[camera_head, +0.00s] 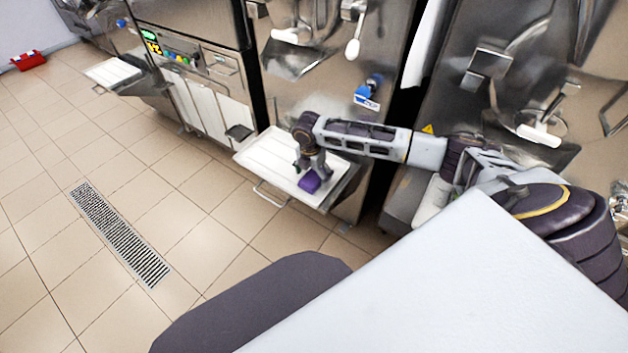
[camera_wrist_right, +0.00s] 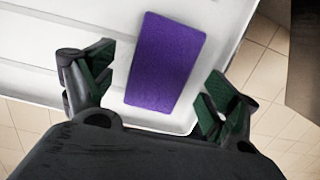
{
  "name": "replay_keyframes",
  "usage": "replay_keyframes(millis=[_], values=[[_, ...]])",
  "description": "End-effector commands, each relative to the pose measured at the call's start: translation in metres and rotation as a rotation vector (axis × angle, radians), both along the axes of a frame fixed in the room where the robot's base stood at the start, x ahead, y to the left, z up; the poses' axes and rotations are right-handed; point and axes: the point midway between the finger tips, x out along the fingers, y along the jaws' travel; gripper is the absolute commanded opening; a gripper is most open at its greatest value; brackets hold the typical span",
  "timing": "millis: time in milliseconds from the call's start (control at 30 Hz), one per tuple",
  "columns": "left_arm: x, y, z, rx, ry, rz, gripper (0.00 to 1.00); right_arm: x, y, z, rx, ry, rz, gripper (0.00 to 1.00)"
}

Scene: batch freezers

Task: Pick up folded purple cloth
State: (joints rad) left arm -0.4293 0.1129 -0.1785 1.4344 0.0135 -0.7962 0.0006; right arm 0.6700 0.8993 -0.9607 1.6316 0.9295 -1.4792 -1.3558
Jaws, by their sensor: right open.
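The folded purple cloth (camera_head: 310,182) lies on a white tray-like shelf (camera_head: 270,150) at the front of a steel machine. In the right wrist view the cloth (camera_wrist_right: 166,60) is a flat purple rectangle near the shelf's edge. My right gripper (camera_head: 312,172) is above the cloth in the head view. In the right wrist view its two green-padded fingers (camera_wrist_right: 158,96) are spread apart, with the cloth showing between and beyond them. Nothing is between the pads that I can see as held. My left gripper is not in view.
Steel freezer machines (camera_head: 330,60) stand along the back, with a blue-handled valve (camera_head: 368,92) above the shelf. A second white shelf (camera_head: 113,72) is farther left. A floor drain (camera_head: 118,232) lies in the open tiled floor. A red box (camera_head: 28,60) sits far left.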

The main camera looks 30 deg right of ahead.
Motion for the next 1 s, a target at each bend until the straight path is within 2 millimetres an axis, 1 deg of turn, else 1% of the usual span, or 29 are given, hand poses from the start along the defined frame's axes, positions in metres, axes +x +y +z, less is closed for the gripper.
replay_keyframes(millis=[33,200,733,1000], values=[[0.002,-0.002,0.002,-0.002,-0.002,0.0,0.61,0.0,0.0,-0.006,0.001,0.0,0.001,0.87],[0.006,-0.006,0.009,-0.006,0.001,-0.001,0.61,0.001,-0.002,-0.015,0.0,-0.001,0.001,0.87],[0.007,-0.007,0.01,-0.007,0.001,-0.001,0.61,0.001,-0.002,-0.017,-0.001,-0.001,0.001,0.87],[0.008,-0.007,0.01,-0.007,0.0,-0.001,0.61,0.001,-0.002,-0.017,-0.001,-0.001,0.001,0.53]])
